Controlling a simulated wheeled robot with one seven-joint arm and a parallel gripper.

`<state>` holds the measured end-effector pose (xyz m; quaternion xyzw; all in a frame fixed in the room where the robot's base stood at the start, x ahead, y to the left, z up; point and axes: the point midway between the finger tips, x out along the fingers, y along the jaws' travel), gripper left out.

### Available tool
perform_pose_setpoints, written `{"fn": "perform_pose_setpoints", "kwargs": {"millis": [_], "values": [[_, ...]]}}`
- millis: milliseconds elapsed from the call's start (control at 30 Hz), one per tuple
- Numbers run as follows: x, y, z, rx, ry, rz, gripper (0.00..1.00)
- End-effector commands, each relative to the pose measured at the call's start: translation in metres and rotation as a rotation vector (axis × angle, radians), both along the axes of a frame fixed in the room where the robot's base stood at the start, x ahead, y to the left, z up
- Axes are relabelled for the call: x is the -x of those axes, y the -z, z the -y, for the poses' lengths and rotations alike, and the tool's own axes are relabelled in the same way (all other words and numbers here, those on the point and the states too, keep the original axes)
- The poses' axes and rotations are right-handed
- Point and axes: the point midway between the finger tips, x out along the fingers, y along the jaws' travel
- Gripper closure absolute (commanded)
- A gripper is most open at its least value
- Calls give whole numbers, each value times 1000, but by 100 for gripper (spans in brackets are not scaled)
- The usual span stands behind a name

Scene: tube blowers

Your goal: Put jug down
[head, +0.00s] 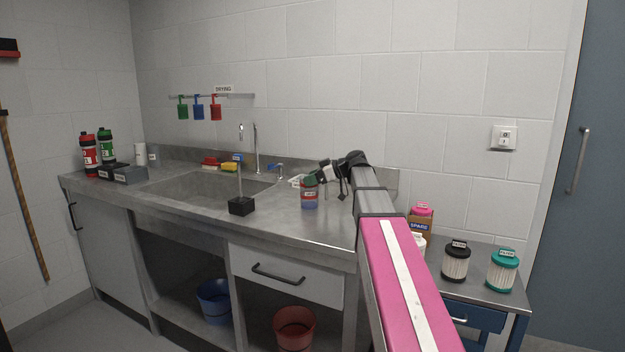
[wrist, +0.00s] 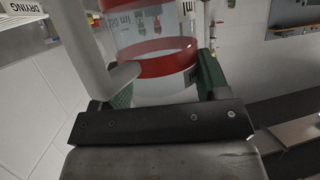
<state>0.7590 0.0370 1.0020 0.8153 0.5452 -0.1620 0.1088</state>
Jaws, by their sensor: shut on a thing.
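The jug (head: 309,195) is a small clear vessel with a red band and a bluish lower part, over the right part of the steel counter (head: 285,222). It looks upright, and I cannot tell whether its base touches the counter. My gripper (head: 316,178) is shut on the jug, reaching in from the right. In the wrist view the jug (wrist: 155,62) fills the space between the dark green finger pads, with its red band and printed marks showing. A pale curved part, perhaps its handle, crosses at left.
A black block (head: 241,206) with an upright rod stands left of the jug, before the sink (head: 205,188). A blue tap (head: 276,167) and a white labelled item (head: 297,181) are behind. The counter's front edge is close. Filter canisters (head: 456,262) stand on a lower cart at right.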

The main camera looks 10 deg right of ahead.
Motion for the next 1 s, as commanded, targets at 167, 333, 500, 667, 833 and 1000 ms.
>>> {"fn": "perform_pose_setpoints", "kwargs": {"millis": [167,333,500,667,833,1000], "values": [[0,2,0,0,0,-1,28],[0,1,0,0,0,-1,6],[0,1,0,0,0,-1,6],[2,-3,7,0,2,0,6],[13,-14,31,-1,3,1,6],[25,-28,61,-1,4,1,6]]}}
